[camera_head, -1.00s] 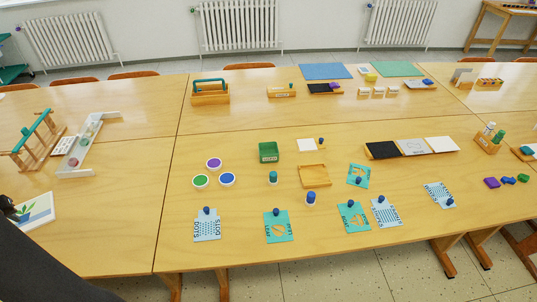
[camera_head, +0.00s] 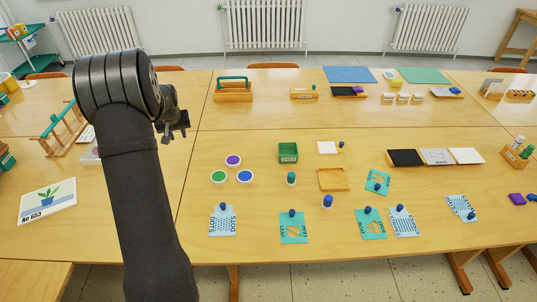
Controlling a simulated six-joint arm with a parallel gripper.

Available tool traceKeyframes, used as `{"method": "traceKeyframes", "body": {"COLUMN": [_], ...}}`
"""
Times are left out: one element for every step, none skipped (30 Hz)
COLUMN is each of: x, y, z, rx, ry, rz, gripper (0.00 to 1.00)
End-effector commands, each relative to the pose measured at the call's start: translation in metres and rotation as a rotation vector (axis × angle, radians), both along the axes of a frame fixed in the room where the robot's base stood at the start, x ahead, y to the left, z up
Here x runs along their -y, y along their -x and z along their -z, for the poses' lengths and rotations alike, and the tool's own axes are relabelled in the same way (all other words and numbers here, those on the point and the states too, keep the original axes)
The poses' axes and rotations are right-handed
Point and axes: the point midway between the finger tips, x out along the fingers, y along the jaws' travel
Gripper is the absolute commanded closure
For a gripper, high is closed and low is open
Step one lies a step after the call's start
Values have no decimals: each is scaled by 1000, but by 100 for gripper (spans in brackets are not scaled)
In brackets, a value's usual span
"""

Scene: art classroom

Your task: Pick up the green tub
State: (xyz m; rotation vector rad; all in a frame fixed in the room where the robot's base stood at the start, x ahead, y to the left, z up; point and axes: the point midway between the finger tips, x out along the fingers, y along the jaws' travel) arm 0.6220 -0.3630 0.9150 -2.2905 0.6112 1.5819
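A round tub with a green top (camera_head: 218,177) and a white rim stands on the front table, left of the middle. It is the left one of three close-set round tubs, with a purple-topped tub (camera_head: 233,160) behind and a blue-topped tub (camera_head: 245,176) to its right. My gripper (camera_head: 176,136) is up and to the left of the green tub, apart from it. Its two dark fingers look parted, with nothing seen between them. My arm rises on the left and hides part of the table there.
A green square box (camera_head: 288,152) stands right of the tubs, with a small teal-green peg (camera_head: 291,179) in front. Stencil cards with blue knobs, such as one card (camera_head: 223,221), lie along the front edge. A wooden tray (camera_head: 333,180) lies further right. Bare table surrounds the tubs.

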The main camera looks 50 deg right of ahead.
Motion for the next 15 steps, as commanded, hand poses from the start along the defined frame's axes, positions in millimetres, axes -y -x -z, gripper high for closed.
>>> {"method": "traceKeyframes", "body": {"x": [34,50,71,86,101,121,135,148,165,177,187,200,208,215,224], "y": [23,35,52,66,80,99,114,129,149,164,178,196,208,220,234], "z": [-4,-5,-7,-8,-10,-12,-13,-15,-17,-19,-20,-22,-23,-24,-25], "rx": [3,3,4,5,6,7,9,9,12,14,14,17,19,19,20], "ry": [-1,1,0,0,0,0,1,2,3,4,6,8,8,10,12], "rz": [37,51,70,85,100,119,132,148,167,181,192,207,218,226,237], "gripper": [72,72,72,72,72,72,72,72,72,72,72,72,72,72,72]}}
